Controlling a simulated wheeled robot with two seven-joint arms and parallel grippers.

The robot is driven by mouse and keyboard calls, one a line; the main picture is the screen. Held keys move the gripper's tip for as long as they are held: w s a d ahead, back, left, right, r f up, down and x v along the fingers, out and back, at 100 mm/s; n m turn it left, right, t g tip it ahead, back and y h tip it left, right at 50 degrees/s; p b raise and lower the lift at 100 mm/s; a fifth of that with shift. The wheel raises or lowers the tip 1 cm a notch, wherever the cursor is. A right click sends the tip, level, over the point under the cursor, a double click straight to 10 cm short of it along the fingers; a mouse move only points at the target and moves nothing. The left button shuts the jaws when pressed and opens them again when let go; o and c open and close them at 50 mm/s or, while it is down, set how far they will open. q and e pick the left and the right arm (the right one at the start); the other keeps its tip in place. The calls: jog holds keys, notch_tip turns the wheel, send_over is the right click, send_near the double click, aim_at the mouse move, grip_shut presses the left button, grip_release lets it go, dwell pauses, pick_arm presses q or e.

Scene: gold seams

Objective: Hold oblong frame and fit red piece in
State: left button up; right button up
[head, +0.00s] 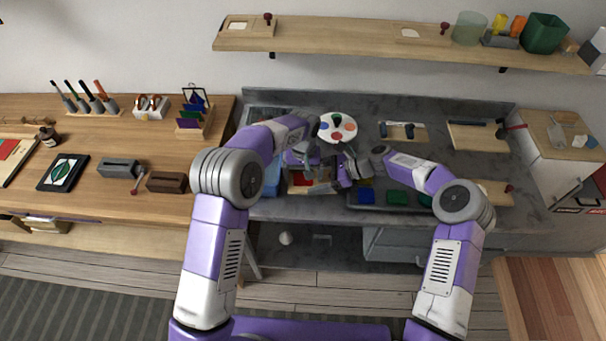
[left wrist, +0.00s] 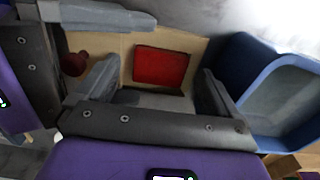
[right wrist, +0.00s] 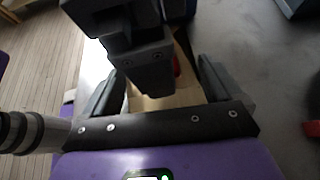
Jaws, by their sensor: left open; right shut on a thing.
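The oblong wooden frame (head: 322,187) is low between my grippers in the head view, partly hidden by them. In the left wrist view the frame (left wrist: 196,47) is pale wood with a dark red knob (left wrist: 75,63) at its left end. The red piece (left wrist: 160,66) is a flat rectangle lying at the frame; I cannot tell whether it is fully seated. My left gripper (left wrist: 155,90) is open, its fingers apart on either side of the red piece. My right gripper (right wrist: 162,90) is shut on the frame, which shows between its fingers (right wrist: 180,97).
A blue bin (left wrist: 285,95) stands right beside the frame in the left wrist view. A round paint palette (head: 338,127) is behind the grippers. A dark tray with coloured blocks (head: 397,198) lies to the right. The grey counter (head: 425,152) has free room farther right.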

pick_arm(q)
jog(key=shift+r, duration=3.2)
pick_arm(e)
jog(key=o, duration=0.5)
